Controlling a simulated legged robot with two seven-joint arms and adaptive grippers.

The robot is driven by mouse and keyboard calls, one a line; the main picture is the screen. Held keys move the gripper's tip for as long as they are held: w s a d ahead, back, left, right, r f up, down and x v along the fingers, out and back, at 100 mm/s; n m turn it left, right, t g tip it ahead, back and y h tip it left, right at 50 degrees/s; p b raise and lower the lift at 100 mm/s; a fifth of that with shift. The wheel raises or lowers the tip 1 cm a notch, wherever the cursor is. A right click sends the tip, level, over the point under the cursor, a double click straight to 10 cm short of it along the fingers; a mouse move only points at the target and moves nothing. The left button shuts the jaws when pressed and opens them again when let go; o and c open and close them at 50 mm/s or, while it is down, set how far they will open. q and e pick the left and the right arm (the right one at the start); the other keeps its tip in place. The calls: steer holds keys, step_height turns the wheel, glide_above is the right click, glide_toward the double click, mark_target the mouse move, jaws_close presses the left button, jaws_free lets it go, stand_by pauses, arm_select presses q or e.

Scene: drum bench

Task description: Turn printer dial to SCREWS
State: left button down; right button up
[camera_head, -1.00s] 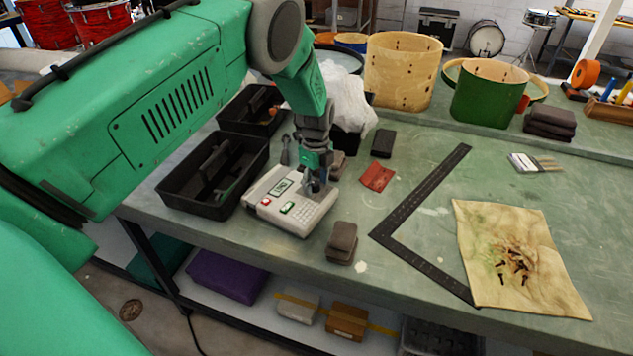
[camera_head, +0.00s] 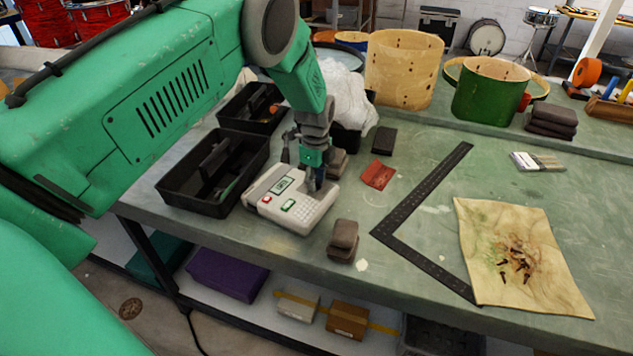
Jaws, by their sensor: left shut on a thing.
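The printer (camera_head: 295,218) is a pale grey box on the green bench, with a small green-lit display (camera_head: 282,184), a red button, a green button and a keypad. The display text is too small to read. My left gripper (camera_head: 315,184) points down at the printer's back right part and is shut on the dial there. The dial itself is hidden by the fingers. My right gripper is not in view.
Black tool trays (camera_head: 213,175) stand just left of the printer. Dark blocks (camera_head: 343,240) lie to its right, with a red sandpaper piece (camera_head: 377,175) and a black metal square (camera_head: 412,250) beyond. A stained cloth (camera_head: 520,255) holds several screws.

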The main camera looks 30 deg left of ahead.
arm_select(q)
steer(key=n+b, duration=0.1)
steer(key=n, duration=0.4)
steer(key=shift+w+n, duration=0.1)
steer(key=shift+n, duration=0.2)
steer(key=n, duration=1)
steer(key=shift+n+b, duration=0.35)
steer(key=shift+n, duration=0.05)
steer(key=n, duration=1.1)
steer(key=shift+n, duration=0.4)
steer(key=n, duration=1.1)
steer(key=shift+n, duration=0.4)
steer(key=n, duration=0.5)
steer(key=shift+b, duration=0.3)
steer(key=shift+n, duration=0.3)
